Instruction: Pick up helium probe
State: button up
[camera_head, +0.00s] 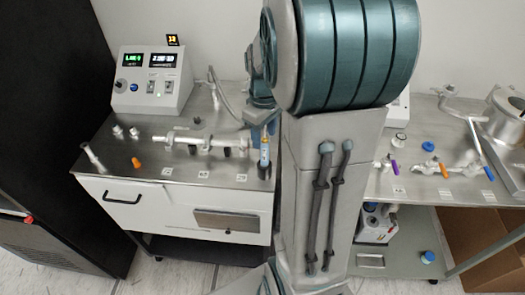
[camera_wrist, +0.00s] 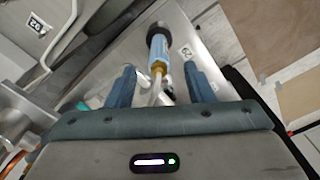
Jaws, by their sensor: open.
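The helium probe, a slim piece with a yellow and blue body, stands upright at the right front of the left bench in the head view (camera_head: 265,152). Its lower end is at a dark round holder (camera_head: 264,171). In the wrist view the probe (camera_wrist: 158,48) lies between the two blue fingers of my gripper (camera_wrist: 159,72), with a gap on each side. My gripper is open, and the fingers do not visibly touch the probe. In the head view my arm hides part of the area around it.
The left bench (camera_head: 150,178) also carries a control box (camera_head: 151,80) with lit displays, a metal pipe assembly (camera_head: 205,140) and an orange cap (camera_head: 136,162). A right bench (camera_head: 420,188) holds small valves and a steel chamber (camera_head: 507,113). A dark cabinet stands at far left.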

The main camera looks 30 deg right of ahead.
aim_at(264, 147)
jog(key=shift+f+p, duration=0.75)
jog(key=shift+f, duration=2.2)
jog(key=shift+c, duration=0.3)
jog(key=shift+d, duration=0.1)
grip_shut()
